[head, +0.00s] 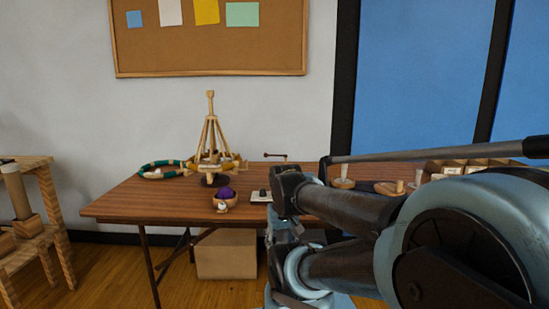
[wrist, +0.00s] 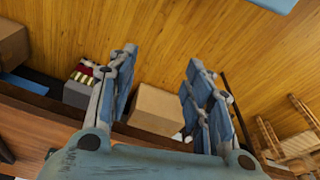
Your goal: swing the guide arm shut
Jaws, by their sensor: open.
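On the wooden table (head: 140,205) stands a wooden frame with slanting struts (head: 210,135). Near the front edge are a bowl with purple yarn (head: 224,200) and a small white-based device with a dark knob (head: 261,195). Behind it is a thin dark rod with a knobbed end (head: 275,156); I cannot tell whether this is the guide arm. My arm covers the table's right middle in the head view. My gripper (wrist: 161,58) is open and empty in the wrist view, its two fingers wide apart, pointing over the table edge and floor.
A cardboard box (head: 226,254) is on the floor under the table; it also shows in the wrist view (wrist: 156,109). Wooden spools (head: 343,175) and a divided tray (head: 470,166) are on the table's right part. The table's front left is clear.

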